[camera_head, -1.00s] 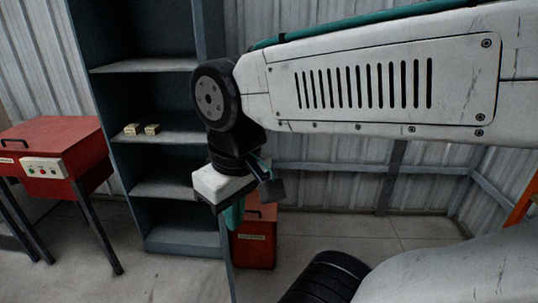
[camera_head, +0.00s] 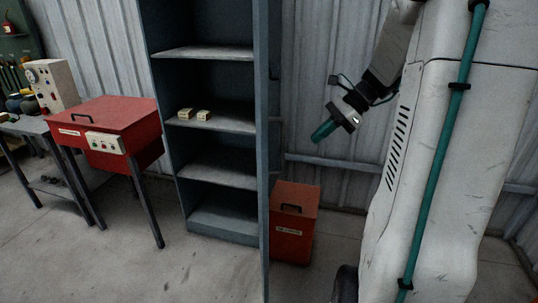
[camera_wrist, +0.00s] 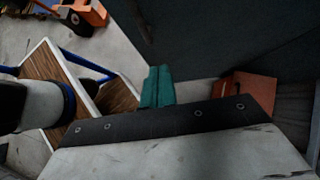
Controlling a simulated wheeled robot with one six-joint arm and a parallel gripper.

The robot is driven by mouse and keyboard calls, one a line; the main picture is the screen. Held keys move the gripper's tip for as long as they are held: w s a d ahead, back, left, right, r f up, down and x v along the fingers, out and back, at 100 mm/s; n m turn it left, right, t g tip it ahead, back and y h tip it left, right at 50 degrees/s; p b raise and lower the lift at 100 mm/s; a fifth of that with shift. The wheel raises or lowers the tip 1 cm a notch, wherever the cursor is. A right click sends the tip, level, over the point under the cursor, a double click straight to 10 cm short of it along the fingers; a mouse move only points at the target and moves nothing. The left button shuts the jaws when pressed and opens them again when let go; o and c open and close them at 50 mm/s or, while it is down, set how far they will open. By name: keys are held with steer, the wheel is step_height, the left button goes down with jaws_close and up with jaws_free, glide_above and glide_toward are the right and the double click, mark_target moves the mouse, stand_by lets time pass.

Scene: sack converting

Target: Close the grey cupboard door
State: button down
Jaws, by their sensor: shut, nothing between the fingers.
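The grey cupboard (camera_head: 218,226) stands open in the middle of the head view, its shelves exposed. Its door (camera_head: 263,200) is swung out towards me and shows nearly edge-on at the cupboard's right side. My gripper (camera_head: 322,131) is to the right of the door, on its outer side, with teal fingers pointing down-left. A gap shows between fingers and door in the picture. In the wrist view the teal fingers (camera_wrist: 158,88) are together and empty. A large dark panel (camera_wrist: 225,40) beyond them looks like the door's face. The door's handle cannot be made out.
A red bin (camera_head: 293,222) stands on the floor right of the door. A red machine on legs (camera_head: 120,118) and a bench (camera_head: 30,124) stand left of the cupboard. Two small boxes (camera_head: 194,114) lie on a shelf. The floor in front is clear.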

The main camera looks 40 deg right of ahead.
mark_target(281, 156)
steer(key=shift+m, duration=0.3)
steer(key=w+a+f, duration=0.2)
steer(key=a, duration=0.1)
steer(key=w+a+f, duration=0.1)
steer(key=a+f, duration=0.1)
steer(key=a, duration=0.1)
steer(key=w+a+f, duration=0.2)
steer(key=shift+w+a+f, duration=0.3)
steer(key=shift+w+a, duration=0.05)
steer(key=shift+a, duration=0.05)
steer(key=shift+w+a, duration=0.25)
steer(key=shift+a, duration=0.15)
